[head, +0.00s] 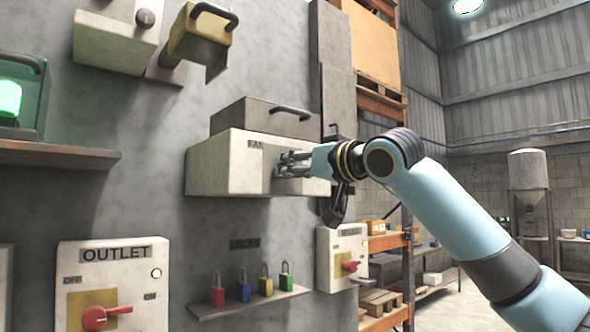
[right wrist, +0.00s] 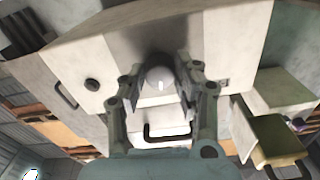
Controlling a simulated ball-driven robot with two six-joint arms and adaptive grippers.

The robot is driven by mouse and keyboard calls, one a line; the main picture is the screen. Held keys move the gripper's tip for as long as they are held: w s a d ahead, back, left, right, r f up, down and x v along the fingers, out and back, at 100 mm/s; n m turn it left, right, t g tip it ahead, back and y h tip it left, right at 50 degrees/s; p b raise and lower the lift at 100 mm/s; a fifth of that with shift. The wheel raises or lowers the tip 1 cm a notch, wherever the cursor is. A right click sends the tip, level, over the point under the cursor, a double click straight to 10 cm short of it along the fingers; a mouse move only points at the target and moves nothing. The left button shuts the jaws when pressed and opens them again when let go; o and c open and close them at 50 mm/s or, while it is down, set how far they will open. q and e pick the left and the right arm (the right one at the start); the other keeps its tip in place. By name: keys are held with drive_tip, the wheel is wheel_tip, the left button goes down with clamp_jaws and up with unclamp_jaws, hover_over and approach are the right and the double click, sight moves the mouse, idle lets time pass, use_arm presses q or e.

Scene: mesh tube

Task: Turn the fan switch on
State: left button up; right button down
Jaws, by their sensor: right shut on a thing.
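The white fan box (head: 225,165), labelled FAN, is fixed to the wall in the middle of the head view. My right gripper (head: 283,165) is at its front face, below and right of the label. In the right wrist view my right gripper (right wrist: 157,88) has its two fingers on either side of a pale rounded knob (right wrist: 158,78), which appears to be the fan switch, and is shut on it. The fingers hide the switch in the head view, so its position there cannot be told. My left gripper is not in view.
Below left is an OUTLET box (head: 140,255) with a red switch (head: 105,317). A shelf (head: 250,303) with several coloured padlocks and another box with a red switch (head: 350,266) sit below. A yellow box (head: 200,48) juts out above.

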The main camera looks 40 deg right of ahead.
drive_tip(key=shift+r+m, duration=0.1)
drive_tip(key=shift+m, duration=4.9)
drive_tip(key=c, duration=0.9)
unclamp_jaws()
drive_tip(key=shift+c, duration=0.2)
